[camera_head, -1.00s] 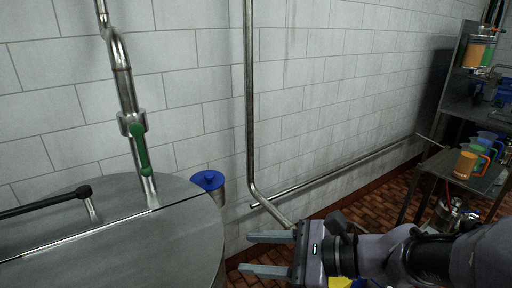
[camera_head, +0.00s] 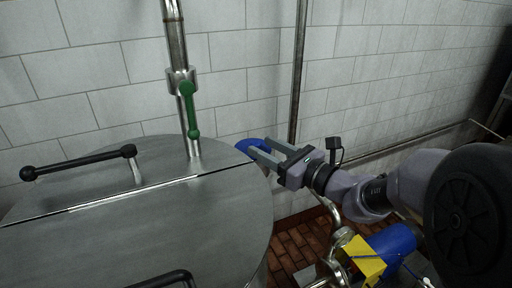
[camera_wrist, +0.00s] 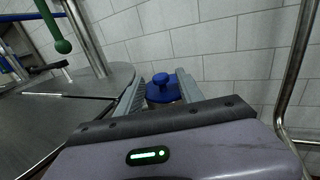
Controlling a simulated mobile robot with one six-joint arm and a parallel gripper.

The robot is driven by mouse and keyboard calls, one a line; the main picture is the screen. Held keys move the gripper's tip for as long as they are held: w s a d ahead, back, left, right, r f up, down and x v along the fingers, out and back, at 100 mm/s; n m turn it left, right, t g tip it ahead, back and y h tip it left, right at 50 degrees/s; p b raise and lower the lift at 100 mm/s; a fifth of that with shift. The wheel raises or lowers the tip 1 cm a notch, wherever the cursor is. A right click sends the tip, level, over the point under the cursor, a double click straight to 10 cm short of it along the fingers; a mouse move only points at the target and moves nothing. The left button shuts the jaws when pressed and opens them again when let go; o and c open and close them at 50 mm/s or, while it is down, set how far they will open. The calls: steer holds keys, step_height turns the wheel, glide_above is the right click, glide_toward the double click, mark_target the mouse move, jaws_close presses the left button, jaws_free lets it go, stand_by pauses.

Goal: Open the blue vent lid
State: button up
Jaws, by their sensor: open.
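The blue vent lid (camera_head: 247,145) shows beyond the right rim of the steel tank, partly hidden behind my fingers in the head view. In the wrist view the round lid (camera_wrist: 160,94) with its small blue knob lies between my two fingers, near their far ends. My gripper (camera_head: 258,147) is open, with a finger on each side of the lid in the picture. I cannot tell whether either finger touches it. What lies under the lid is mostly hidden by my gripper.
The steel tank (camera_head: 170,228) has black bar handles (camera_head: 80,162). A vertical pipe (camera_head: 299,70) runs along the tiled wall (camera_head: 400,70) near my gripper.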

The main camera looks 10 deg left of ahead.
mark_target(260, 145)
steer(key=shift+x, duration=1.8)
steer(key=shift+c, duration=0.4)
jaws_close()
